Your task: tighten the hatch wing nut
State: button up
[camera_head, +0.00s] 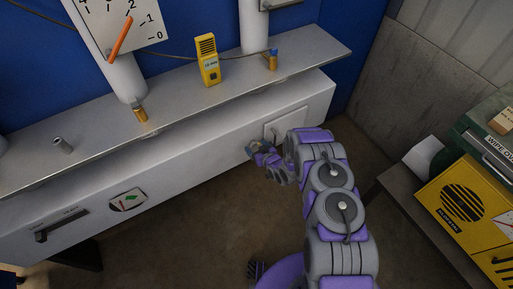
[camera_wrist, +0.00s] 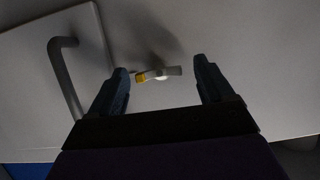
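The wing nut (camera_wrist: 158,74), with one yellow wing and one grey wing around a pale centre, sits on the light panel in the wrist view. My gripper (camera_wrist: 162,72) is open, with one dark finger on each side of the nut and a gap on both sides. The square hatch (camera_wrist: 88,38) with a grey bar handle (camera_wrist: 66,80) is to the left of the nut. In the head view, my gripper (camera_head: 254,148) is at the front of the white cabinet, beside the hatch (camera_head: 297,118). The nut cannot be made out clearly there.
A metal shelf (camera_head: 185,98) above the cabinet (camera_head: 180,165) holds a yellow handheld meter (camera_head: 208,60) and brass fittings. A yellow case (camera_head: 465,205) stands on a bench at the right. Floor (camera_head: 190,230) in front of the cabinet is clear.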

jog(key=p+v, duration=0.3)
jog(key=v, duration=1.4)
jog(key=shift+d, duration=0.25)
jog(key=w+d+r+g+h, duration=0.3)
jog(key=w+d+r+h, duration=0.15)
jog(key=d+r, duration=0.65)
jog(key=s+d+r+m+g+h, duration=0.1)
jog(key=s+d+r+g+h, duration=0.1)
jog(key=s+r, duration=0.35)
jog(key=s+d+r+m+g+h, duration=0.1)
jog(key=s+d+r+m+h, duration=0.15)
jog(key=r, duration=0.55)
jog(key=s+a+r+m+g, duration=0.1)
jog(key=s+a+r+g, duration=0.1)
jog(key=s+r, duration=0.4)
jog(key=s+a+r+m+g+y, duration=0.1)
jog(key=s+r, duration=0.5)
jog(key=s, duration=1)
jog(key=s+a+r+m+g, duration=0.1)
jog(key=s+r+g, duration=0.3)
jog(key=s, duration=0.7)
notch_tip(320, 180, up, 2)
jog(key=shift+a+r+y, duration=0.25)
jog(key=shift+a+y, duration=0.05)
jog(key=shift+a, duration=0.6)
